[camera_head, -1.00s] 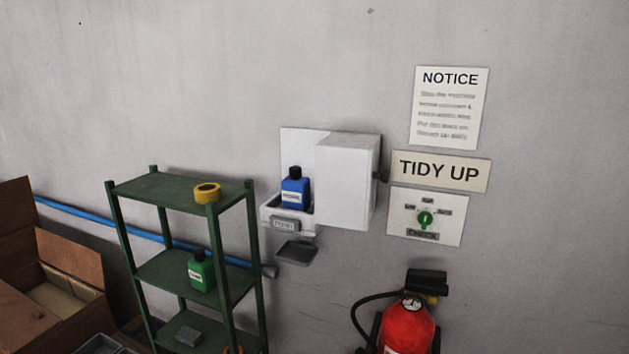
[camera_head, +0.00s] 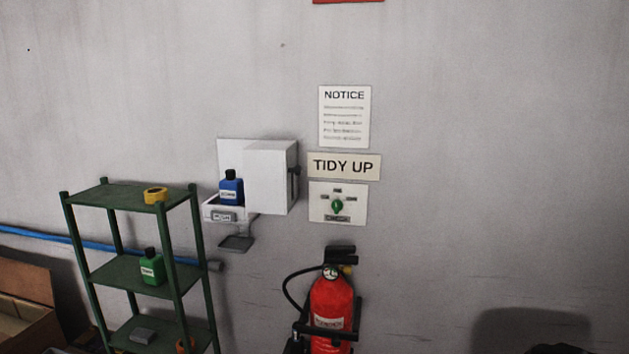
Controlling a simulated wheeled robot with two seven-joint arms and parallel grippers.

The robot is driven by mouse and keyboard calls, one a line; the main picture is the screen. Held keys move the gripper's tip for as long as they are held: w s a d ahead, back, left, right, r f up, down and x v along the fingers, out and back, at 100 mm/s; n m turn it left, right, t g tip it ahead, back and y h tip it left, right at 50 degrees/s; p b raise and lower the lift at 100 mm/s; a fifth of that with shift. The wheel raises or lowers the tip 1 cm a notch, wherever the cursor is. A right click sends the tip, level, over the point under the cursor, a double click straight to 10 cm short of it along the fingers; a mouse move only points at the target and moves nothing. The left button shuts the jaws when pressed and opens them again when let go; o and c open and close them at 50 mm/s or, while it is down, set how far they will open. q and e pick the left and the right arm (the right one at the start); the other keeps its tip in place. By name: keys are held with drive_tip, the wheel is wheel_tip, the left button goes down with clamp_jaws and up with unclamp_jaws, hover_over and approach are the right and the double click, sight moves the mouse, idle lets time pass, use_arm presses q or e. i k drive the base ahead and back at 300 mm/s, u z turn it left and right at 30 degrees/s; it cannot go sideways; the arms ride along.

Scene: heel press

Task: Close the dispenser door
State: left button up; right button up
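The white dispenser (camera_head: 228,150) is mounted on the wall left of the signs. Its box-shaped white door (camera_head: 268,178) stands swung open to the right, with a dark part at its right side against the wall. A blue bottle (camera_head: 230,188) with a black cap stands upright in the exposed tray of the dispenser. A small grey drip tray (camera_head: 236,243) sticks out below. Neither of my grippers is in view.
A green shelf rack (camera_head: 130,277) stands left of the dispenser, holding yellow tape (camera_head: 155,195) and a green bottle (camera_head: 151,267). A red fire extinguisher (camera_head: 332,305) stands below the switch panel (camera_head: 337,204). Cardboard boxes (camera_head: 24,308) are at lower left. The right wall is mostly bare.

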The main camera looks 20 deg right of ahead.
sight(271, 170)
drive_tip(key=z, duration=0.5)
drive_tip(key=i, duration=0.5)
drive_tip(key=k, duration=0.5)
drive_tip(key=z, duration=1.05)
drive_tip(key=i, duration=0.95)
drive_tip(key=u, duration=1.5)
